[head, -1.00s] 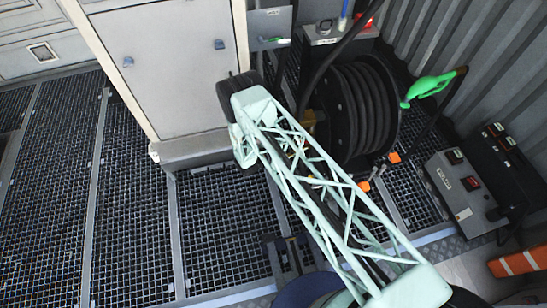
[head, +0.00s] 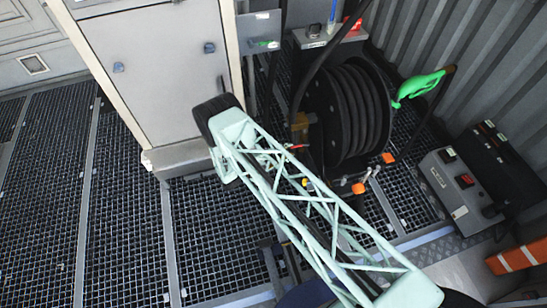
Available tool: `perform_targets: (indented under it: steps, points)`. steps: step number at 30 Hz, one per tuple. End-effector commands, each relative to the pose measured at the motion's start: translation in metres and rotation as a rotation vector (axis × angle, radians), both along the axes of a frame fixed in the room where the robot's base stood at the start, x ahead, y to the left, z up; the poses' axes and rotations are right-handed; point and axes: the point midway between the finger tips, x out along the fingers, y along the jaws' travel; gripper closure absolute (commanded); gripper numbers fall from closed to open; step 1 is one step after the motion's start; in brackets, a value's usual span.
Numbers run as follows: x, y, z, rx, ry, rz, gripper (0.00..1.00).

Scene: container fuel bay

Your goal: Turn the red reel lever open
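A small red lever (head: 296,146) shows at the lower left of the black hose reel (head: 348,115), just right of my pale green lattice arm link. It is small in the picture and its exact angle is hard to tell. A brass-coloured fitting (head: 303,121) sits just above it on the reel's left side. My arm link runs from the lower right up to a dark joint left of the reel. My gripper is not visible; it is out of view or hidden behind the arm.
A green nozzle (head: 418,86) hangs right of the reel. Orange-handled parts (head: 358,188) stand low in front of it. A control box (head: 457,182) is at the right, a grey cabinet (head: 160,75) at the left. The grating floor (head: 125,225) at left is clear.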

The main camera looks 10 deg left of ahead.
Motion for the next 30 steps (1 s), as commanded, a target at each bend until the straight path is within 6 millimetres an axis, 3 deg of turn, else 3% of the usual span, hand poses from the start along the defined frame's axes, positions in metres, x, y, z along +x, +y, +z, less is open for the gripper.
perform_targets:
  steps: [18,30]
  points:
    - [-0.050,0.049,0.016,0.000,0.000,0.001,0.76]
    - [-0.061,0.059,0.018,0.001,0.001,-0.001,0.76]
